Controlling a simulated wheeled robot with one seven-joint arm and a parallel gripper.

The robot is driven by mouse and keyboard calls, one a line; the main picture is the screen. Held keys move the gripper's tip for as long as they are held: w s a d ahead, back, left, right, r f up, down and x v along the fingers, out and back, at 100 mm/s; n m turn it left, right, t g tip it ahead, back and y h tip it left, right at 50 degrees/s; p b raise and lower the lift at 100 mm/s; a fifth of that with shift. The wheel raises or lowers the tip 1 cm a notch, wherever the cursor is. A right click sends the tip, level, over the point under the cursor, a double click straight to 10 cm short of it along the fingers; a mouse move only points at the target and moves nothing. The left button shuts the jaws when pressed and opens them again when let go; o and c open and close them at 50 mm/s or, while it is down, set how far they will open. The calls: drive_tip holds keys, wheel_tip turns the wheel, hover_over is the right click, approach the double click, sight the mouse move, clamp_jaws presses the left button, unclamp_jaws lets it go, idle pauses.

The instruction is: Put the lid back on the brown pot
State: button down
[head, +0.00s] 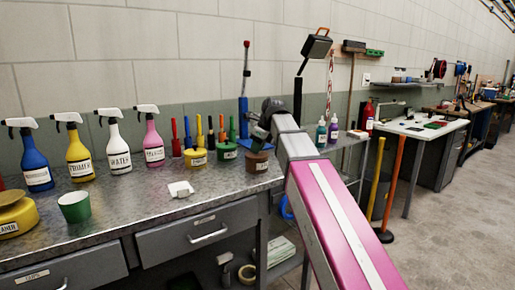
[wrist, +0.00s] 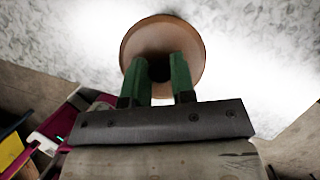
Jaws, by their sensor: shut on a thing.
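The brown pot (head: 257,164) stands on the metal bench near its right end, with a pale label on its front. My gripper (head: 258,139) points down at the top of the pot from above. In the wrist view, the brown round lid (wrist: 190,40) lies under the green fingertips of my gripper (wrist: 159,72). The fingers are shut on the lid, around its dark middle, where the grip is partly hidden. The lid is at or just over the pot's mouth. I cannot tell whether it is fully seated.
A green pot (head: 228,149) and a yellow pot (head: 196,157) stand just left of the brown pot. Spray bottles (head: 79,150) line the wall side. A green cup (head: 75,207) and a small white object (head: 180,189) are nearer the front. The front middle of the bench is clear.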

idle(0.3)
drive_tip(key=shift+c, duration=2)
unclamp_jaws()
drive_tip(key=shift+r, duration=0.1)
drive_tip(key=shift+r, duration=3.4)
clamp_jaws()
